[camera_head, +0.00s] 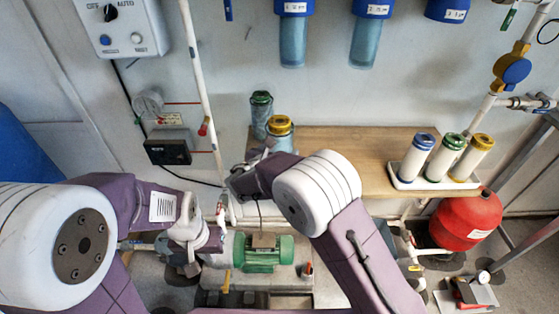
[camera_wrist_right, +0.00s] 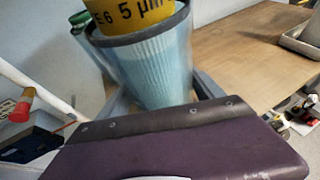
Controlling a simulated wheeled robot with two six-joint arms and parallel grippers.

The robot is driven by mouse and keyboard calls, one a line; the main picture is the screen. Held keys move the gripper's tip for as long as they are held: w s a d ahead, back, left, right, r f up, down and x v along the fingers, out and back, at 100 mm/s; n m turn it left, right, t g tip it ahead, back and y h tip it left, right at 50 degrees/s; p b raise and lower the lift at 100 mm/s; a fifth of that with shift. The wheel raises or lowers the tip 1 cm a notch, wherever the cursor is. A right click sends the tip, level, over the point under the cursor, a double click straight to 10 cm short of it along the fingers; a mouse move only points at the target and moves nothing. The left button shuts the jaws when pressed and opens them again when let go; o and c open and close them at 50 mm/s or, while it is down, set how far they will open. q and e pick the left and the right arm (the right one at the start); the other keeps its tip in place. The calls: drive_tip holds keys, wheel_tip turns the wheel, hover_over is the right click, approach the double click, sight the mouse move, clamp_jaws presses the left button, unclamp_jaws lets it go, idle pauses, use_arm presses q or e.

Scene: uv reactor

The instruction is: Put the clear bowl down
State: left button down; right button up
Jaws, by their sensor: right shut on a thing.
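A clear bluish bowl (camera_wrist_right: 155,65) is between the fingers of my right gripper (camera_wrist_right: 162,92), which is shut on it. A yellow-capped cartridge (camera_wrist_right: 130,14) marked "5 µm" sits in its mouth. In the head view this bowl (camera_head: 281,143) is over the left end of the wooden bench (camera_head: 350,150). Its base is hidden, so I cannot tell whether it touches the bench. Another clear bowl (camera_head: 261,123) with a green cap stands just behind and to its left. My left gripper (camera_head: 222,207) is low, left of the bench; its finger gap is unclear.
A white tray (camera_head: 436,184) with blue-, green- and yellow-capped cartridges stands at the bench's right end. The bench's middle is clear. Blue-topped filter housings (camera_head: 292,35) hang on the wall. A green motor (camera_head: 263,253) and a red tank (camera_head: 466,218) are below.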

wheel_tip(320, 180, down, 3)
drive_tip(key=shift+f+b, duration=0.1)
drive_tip(key=shift+b, duration=0.3)
drive_tip(key=shift+w+f, duration=0.1)
drive_tip(key=shift+f, duration=0.2)
drive_tip(key=shift+f, duration=0.1)
drive_tip(key=o, duration=2.1)
